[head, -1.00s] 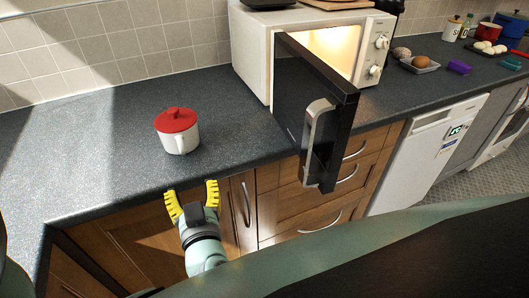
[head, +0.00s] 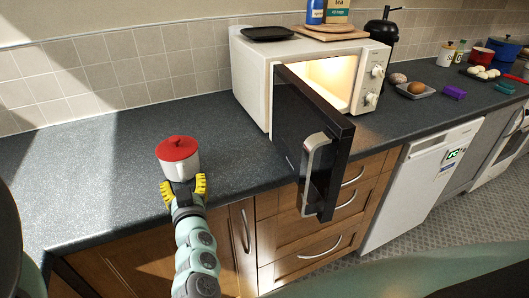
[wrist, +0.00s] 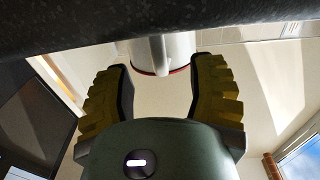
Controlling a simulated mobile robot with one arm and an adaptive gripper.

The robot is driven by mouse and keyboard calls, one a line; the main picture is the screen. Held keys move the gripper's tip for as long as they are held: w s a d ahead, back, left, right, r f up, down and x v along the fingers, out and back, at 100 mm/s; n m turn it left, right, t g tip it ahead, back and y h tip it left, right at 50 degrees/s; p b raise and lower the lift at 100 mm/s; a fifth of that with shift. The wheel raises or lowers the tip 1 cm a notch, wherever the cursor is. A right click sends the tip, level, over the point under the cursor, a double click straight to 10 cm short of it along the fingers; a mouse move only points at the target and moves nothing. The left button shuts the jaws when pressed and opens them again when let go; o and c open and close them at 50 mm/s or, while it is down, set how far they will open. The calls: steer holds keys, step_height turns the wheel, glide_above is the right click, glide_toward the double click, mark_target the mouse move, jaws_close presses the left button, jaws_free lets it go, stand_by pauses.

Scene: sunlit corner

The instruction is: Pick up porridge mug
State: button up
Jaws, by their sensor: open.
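The porridge mug (head: 186,169) is white with a red lid and stands upright on the dark counter near its front edge. It also shows in the wrist view (wrist: 181,48), upside down, with its handle towards the camera and part of it cut off by the dark counter surface. My gripper (head: 183,187) is at the front side of the mug, with its yellow fingers spread open. In the wrist view the mug lies between the lines of the two fingers, nearer the right one. I cannot tell whether either finger touches it.
A white microwave (head: 252,75) stands to the right, its dark door (head: 298,130) swung open over the counter edge. Wooden drawers (head: 310,236) are below. A grey dish (head: 418,94) and a purple block (head: 454,93) lie further right. The counter left of the mug is clear.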

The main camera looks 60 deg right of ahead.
mark_target(183, 179)
steer(key=shift+x, duration=1.7)
steer(key=shift+f, duration=0.1)
steer(key=shift+s, duration=0.1)
jaws_close()
